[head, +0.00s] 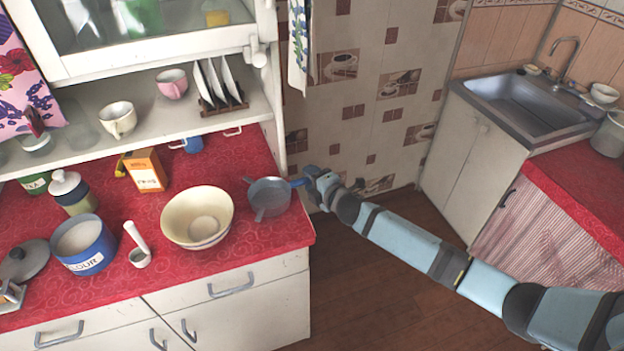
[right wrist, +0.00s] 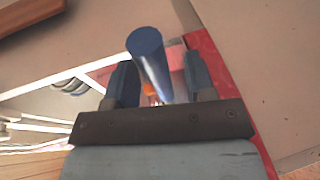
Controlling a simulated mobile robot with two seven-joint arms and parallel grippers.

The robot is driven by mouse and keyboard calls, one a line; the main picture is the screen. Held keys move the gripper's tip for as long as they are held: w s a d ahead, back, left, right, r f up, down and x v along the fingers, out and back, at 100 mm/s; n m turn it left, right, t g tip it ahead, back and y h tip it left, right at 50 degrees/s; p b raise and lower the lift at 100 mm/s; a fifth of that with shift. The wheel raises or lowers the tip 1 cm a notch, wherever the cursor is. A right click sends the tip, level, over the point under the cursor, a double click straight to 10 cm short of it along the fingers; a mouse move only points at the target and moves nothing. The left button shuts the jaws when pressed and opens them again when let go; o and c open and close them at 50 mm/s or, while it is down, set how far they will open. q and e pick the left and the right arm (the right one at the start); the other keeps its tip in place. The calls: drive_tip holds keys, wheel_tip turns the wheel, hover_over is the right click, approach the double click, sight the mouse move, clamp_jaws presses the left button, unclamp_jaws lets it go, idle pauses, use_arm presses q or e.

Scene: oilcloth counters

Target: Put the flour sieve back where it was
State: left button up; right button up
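The flour sieve (head: 269,194) is a grey round pan with a blue handle at the right end of the red counter, beside the cream bowl (head: 197,217). I cannot tell whether it touches the counter. My right gripper (head: 310,182) is at the handle, just past the counter's right edge. In the right wrist view, the blue handle (right wrist: 147,50) stands between the two spread fingers (right wrist: 160,85), with a gap visible on its right side. The sieve's pan is mostly hidden there. My left gripper is not in view.
On the red counter (head: 175,280) are a blue flour canister (head: 84,245), a white scoop (head: 138,246), an orange box (head: 146,170) and a lidded jar (head: 73,192). The shelf above holds a cup (head: 118,119) and a plate rack (head: 220,85). Floor lies open at right.

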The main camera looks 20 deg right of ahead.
drive_tip(key=shift+r, duration=0.15)
drive_tip(key=b+v, duration=0.1)
drive_tip(key=v, duration=1.1)
drive_tip(key=s+a+f+m+g, duration=0.1)
drive_tip(key=s+f+m, duration=0.3)
drive_tip(key=s+m, duration=0.2)
drive_tip(key=s+a+f+m+g+h, duration=0.1)
drive_tip(key=s+f+m, duration=0.4)
drive_tip(key=s, duration=0.6)
drive_tip(key=s+a+f+m+g, duration=0.1)
drive_tip(key=s+a+f+m, duration=0.1)
drive_tip(key=s+f+m, duration=0.3)
drive_tip(key=s+m, duration=0.2)
drive_tip(key=s, duration=0.1)
drive_tip(key=shift+s+a+f+m+g, duration=0.25)
drive_tip(key=shift+a+m+g, duration=0.05)
drive_tip(key=shift+a+g, duration=0.1)
